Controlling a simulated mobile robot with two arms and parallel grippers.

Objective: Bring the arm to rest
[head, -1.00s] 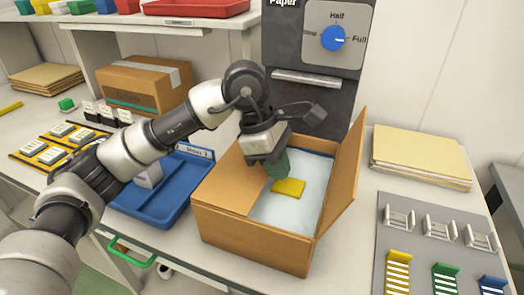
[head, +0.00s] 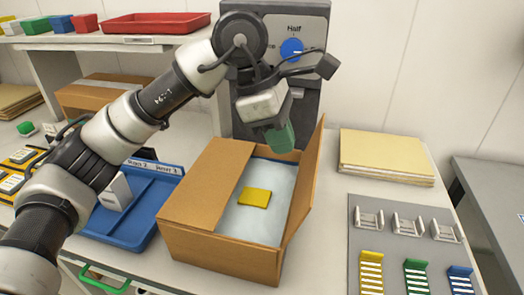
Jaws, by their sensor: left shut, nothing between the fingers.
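My left gripper (head: 280,138) is raised above the back right part of the open cardboard box (head: 220,254). Its green-tipped fingers are shut and hold nothing. My left arm comes in from the lower left and bends over at the top middle. A flat yellow piece (head: 254,197) lies on the pale filling inside the box, clear of the gripper. My right gripper is not in view.
A dark paper dispenser (head: 312,105) with a blue knob stands right behind the gripper. A blue tray (head: 150,205) is left of the box. Folders (head: 385,155) and a grey board (head: 365,212) with coloured racks lie right.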

